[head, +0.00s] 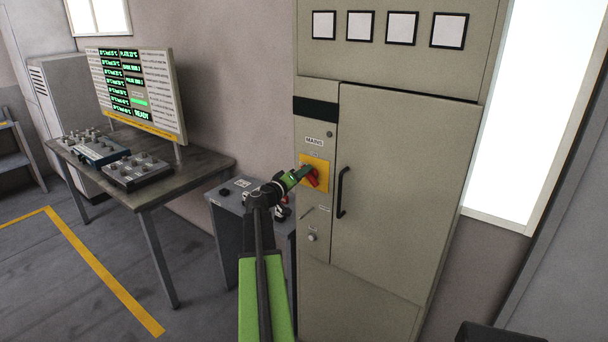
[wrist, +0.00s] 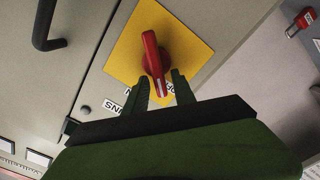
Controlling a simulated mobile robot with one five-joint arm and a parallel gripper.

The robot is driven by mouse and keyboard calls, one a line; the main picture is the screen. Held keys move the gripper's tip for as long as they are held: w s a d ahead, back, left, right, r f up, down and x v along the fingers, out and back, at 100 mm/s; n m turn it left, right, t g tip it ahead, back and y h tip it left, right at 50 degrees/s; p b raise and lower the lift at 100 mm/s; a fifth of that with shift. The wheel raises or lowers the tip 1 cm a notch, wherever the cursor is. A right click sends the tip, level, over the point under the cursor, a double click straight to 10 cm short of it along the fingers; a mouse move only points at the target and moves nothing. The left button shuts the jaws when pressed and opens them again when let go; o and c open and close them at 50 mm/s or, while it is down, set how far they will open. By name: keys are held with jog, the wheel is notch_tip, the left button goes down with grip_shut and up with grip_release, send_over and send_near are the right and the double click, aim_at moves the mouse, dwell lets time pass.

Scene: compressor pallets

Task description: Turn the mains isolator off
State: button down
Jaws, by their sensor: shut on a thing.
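The mains isolator's red handle (head: 313,178) sits on a yellow plate (head: 321,166) on the grey cabinet, under the MAINS label (head: 314,141). In the wrist view the red handle (wrist: 152,58) stands out from the yellow plate (wrist: 187,48). Its white-marked end points toward the lettering and the MAINS label, which appear upside down. My gripper (head: 304,175) is at the handle. In the wrist view my gripper (wrist: 160,82) has one finger on each side of the handle's white-marked end and is shut on it. The lettering beside the plate is partly hidden by the fingers.
A black door handle (head: 343,192) is right of the isolator. A key switch or knob (head: 311,236) is below it. A low grey box (head: 232,200) stands beside my arm. A table (head: 200,165) with control boxes and a lit display board (head: 137,92) is at left.

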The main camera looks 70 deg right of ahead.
jog(key=shift+w+f+n+b, duration=0.1)
jog(key=shift+f+n+b, duration=0.15)
jog(key=shift+n, duration=1.1)
jog(key=shift+w+f+n+b, duration=0.1)
jog(key=shift+f+n+b, duration=0.15)
jog(key=shift+n, duration=1.15)
jog(key=shift+w+f+n+b, duration=0.1)
jog(key=shift+f+n+b, duration=0.15)
jog(key=shift+n, duration=1.1)
jog(key=c, duration=1.4)
grip_release()
jog(key=shift+d, duration=0.1)
jog(key=v, duration=1.7)
jog(key=shift+a, duration=0.25)
